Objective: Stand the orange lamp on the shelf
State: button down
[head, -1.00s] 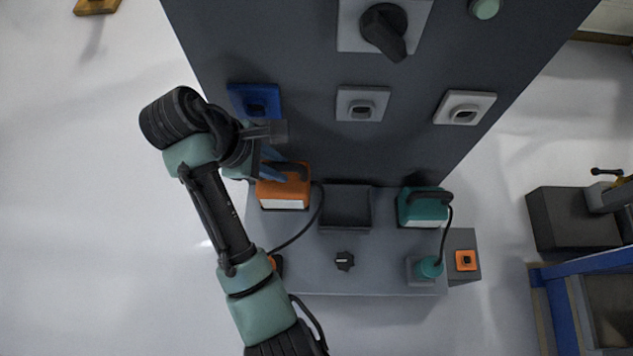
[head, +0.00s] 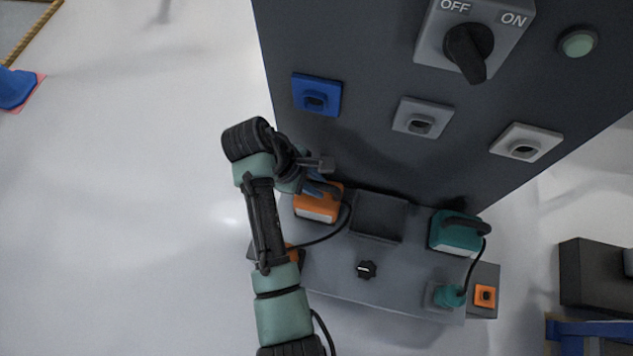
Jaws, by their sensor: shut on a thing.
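The orange lamp (head: 316,208), a box with a pale front face, is upright at the left back of the grey shelf (head: 330,270), by the dark panel. My gripper (head: 318,188) is at the lamp's top and shut on it; my wrist partly hides the grip. A black cord runs from the lamp down to the left, toward an orange part (head: 293,254) partly behind my arm. Whether the lamp's base touches the shelf cannot be told from this view.
A teal lamp (head: 455,235) stands at the shelf's right, corded to a teal plug (head: 449,296). A dark tray (head: 378,217) and a small black knob (head: 367,270) lie between. Blue (head: 316,95), grey (head: 422,118) and white (head: 526,142) sockets and an OFF/ON switch (head: 470,50) are on the panel.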

jog(key=shift+f, duration=0.35)
jog(key=c, duration=0.8)
grip_release()
jog(key=shift+f, duration=0.1)
jog(key=shift+o, duration=0.2)
jog(key=p+v, duration=0.3)
jog(key=v, duration=0.9)
jog(key=shift+r, duration=0.2)
